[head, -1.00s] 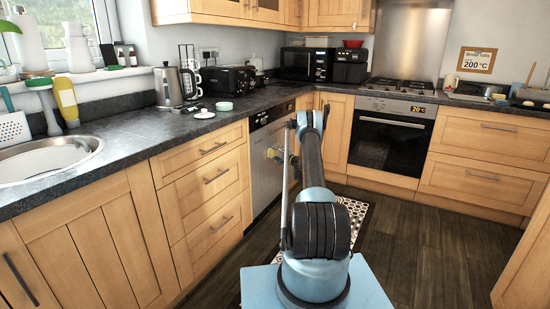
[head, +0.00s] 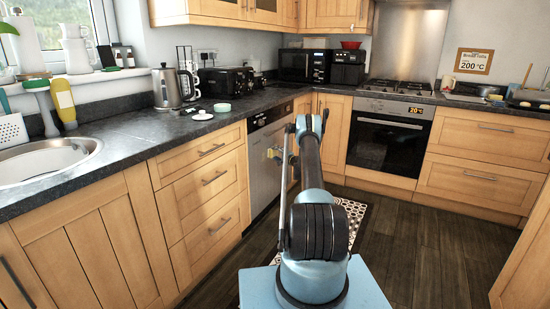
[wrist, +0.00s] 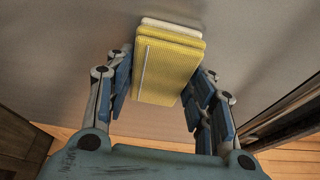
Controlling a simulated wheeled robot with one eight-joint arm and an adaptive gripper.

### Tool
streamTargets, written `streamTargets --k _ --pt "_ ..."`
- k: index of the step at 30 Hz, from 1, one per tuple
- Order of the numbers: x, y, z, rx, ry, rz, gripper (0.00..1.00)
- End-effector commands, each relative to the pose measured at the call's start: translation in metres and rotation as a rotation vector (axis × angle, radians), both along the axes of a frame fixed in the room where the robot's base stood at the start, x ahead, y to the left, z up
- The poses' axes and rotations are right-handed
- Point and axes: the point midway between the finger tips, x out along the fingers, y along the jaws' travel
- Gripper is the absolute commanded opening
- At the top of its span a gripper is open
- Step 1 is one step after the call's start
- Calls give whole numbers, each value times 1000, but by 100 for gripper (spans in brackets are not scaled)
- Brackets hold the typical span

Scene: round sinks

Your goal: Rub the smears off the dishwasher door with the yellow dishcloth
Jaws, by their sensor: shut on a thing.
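The dishwasher (head: 262,171) has a grey metal door under the counter, left of my arm in the head view. The door fills the upper part of the wrist view (wrist: 60,60). My gripper (wrist: 160,90) is shut on the folded yellow dishcloth (wrist: 170,68), which lies at the door's face; I cannot tell how firmly it touches. The dishcloth shows as a small yellow patch in the head view (head: 273,153), partly hidden by my arm. Faint darker streaks show on the door at the upper right of the wrist view; I cannot tell whether they are smears or shading.
Wooden drawers (head: 205,180) stand left of the dishwasher, with a dark worktop (head: 150,125) above. A kettle (head: 173,87) stands on it. The oven (head: 388,143) is at the back. A patterned mat (head: 352,215) lies on the floor; the floor to the right is clear.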

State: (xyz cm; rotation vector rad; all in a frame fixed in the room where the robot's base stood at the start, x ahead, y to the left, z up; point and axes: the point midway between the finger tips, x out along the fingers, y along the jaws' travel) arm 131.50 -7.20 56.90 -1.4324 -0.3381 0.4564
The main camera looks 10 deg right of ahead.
Motion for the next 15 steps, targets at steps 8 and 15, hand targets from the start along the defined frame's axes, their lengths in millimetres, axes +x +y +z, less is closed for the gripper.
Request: streamTargets --k 8,15 --pt "0 1 0 0 0 1 30" --pt "6 -3 0 0 0 1 30"
